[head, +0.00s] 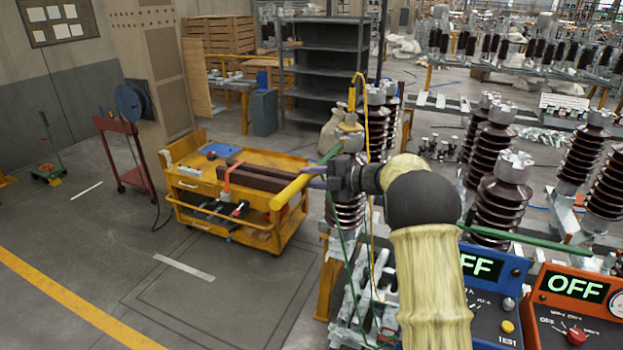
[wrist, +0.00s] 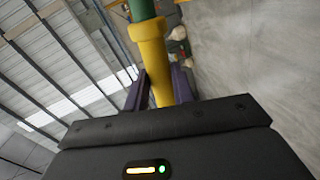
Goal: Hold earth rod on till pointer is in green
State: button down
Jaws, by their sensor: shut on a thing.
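My gripper (head: 316,177) is shut on the earth rod (head: 291,191), a yellow rod with a green section past the fingers. In the wrist view the yellow grip of the rod (wrist: 157,62) lies between the dark purple fingers (wrist: 158,92). The rod's far end, with a yellow hook (head: 353,98), reaches the metal cap of the nearest left brown insulator (head: 347,208); I cannot tell whether they touch. A blue box (head: 497,300) and an orange box (head: 575,312) stand at lower right, both with lit displays; the orange one reads OFF, the blue one is partly hidden. No pointer is readable.
More brown insulators (head: 502,200) stand close on the right. A yellow cable (head: 370,215) and green cables hang beside the rod. A yellow trolley (head: 300,232) stands left, before dark shelves (head: 325,65). The floor at front left is free.

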jog(key=shift+w+d+r, duration=0.1)
jog(key=shift+w, duration=0.25)
dwell(0.5)
jog(key=shift+w+d+r, duration=0.1)
jog(key=shift+w+d, duration=0.05)
dwell(3.0)
dwell(0.5)
jog(key=shift+s+f+b, duration=0.25)
jog(key=shift+s+b, duration=0.1)
jog(key=shift+b, duration=0.05)
jog(key=s+a+b, duration=0.4)
jog(key=s+b, duration=0.2)
jog(key=s, duration=0.2)
jog(key=shift+s+r, duration=0.15)
jog(key=shift+s, duration=0.15)
jog(key=shift+w, duration=0.1)
